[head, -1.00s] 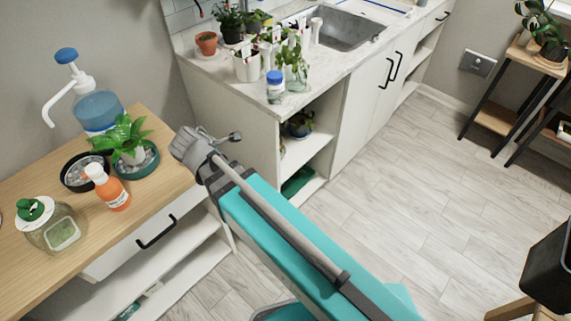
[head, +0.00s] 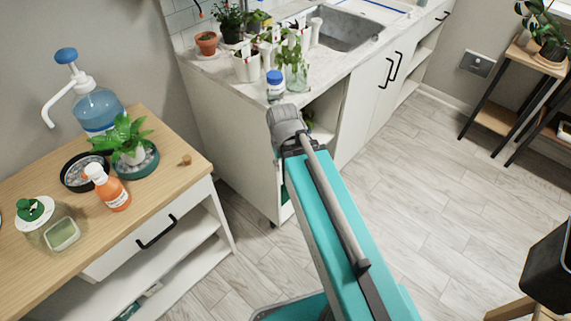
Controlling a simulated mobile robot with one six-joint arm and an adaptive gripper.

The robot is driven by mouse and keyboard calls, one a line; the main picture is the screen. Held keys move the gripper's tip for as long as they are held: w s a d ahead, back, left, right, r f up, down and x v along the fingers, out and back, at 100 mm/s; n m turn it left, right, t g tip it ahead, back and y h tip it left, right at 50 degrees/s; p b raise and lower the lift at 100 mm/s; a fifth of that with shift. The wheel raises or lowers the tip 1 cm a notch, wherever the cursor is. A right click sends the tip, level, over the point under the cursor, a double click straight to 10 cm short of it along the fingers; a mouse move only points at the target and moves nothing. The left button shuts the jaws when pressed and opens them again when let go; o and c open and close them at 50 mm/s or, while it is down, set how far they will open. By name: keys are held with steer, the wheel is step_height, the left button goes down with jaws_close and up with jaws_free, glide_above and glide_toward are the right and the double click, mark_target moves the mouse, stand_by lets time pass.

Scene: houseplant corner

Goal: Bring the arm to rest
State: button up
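My teal arm (head: 345,220) reaches up from the bottom of the head view. Its grey end joint (head: 285,122) is in front of the white counter's near corner, over the floor side and to the right of the wooden cabinet. My gripper's fingers do not show; they are hidden behind the arm's end or out of sight, so I cannot see whether anything is held.
The wooden cabinet top (head: 182,178) holds a pump bottle (head: 97,107), a plant in a teal saucer (head: 130,140), an orange bottle (head: 108,188), a glass jar (head: 60,233) and a small cork (head: 186,159). A blue-lidded jar (head: 275,86) stands at the counter's edge. Floor (head: 450,200) at right is clear.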

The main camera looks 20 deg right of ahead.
steer(key=shift+s+d, duration=0.15)
steer(key=shift+r, duration=0.1)
step_height(320, 180, up, 12)
steer(key=p, duration=1.2)
stand_by(0.9)
